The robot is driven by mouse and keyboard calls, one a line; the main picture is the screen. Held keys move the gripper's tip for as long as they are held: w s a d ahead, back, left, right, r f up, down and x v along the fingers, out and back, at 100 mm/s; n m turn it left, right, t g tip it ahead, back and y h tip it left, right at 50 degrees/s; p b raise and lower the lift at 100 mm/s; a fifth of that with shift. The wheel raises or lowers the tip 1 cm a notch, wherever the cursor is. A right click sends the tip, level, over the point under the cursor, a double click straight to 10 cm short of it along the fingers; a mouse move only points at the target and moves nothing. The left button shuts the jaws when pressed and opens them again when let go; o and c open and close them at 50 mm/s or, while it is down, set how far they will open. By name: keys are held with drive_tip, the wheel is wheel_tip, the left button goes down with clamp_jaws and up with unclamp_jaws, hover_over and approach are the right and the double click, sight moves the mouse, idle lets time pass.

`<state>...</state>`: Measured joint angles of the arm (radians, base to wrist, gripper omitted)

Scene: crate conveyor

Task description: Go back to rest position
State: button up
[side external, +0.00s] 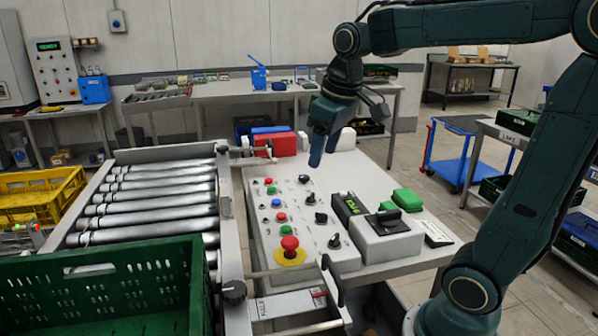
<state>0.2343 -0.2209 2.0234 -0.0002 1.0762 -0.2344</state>
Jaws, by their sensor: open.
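My gripper (319,150) is at the upper middle of the side view, pointing down. It hangs above the back part of the white table (375,180), with nothing seen between its fingers. The two fingers overlap from this angle, so the gap between them is hard to see. Below and to its left is the sloped control panel (262,226) with several coloured buttons, black knobs and a red emergency stop (290,243) on a yellow ring. My arm reaches in from the right.
The roller conveyor (145,205) lies left of the panel, with a green crate (110,275) in front. A red box (283,145) stands behind the panel. A blue cart (455,170) stands beyond.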

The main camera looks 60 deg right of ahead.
drive_tip(key=s+a+f+t, duration=0.2)
drive_tip(key=s+a+f, duration=0.2)
drive_tip(key=s+a, duration=0.3)
drive_tip(key=shift+s+f+t+y, duration=0.15)
drive_tip(key=shift+s+t+y, duration=0.15)
drive_tip(key=shift+s, duration=2.45)
drive_tip(key=shift+a, duration=0.1)
drive_tip(key=shift+c, duration=0.4)
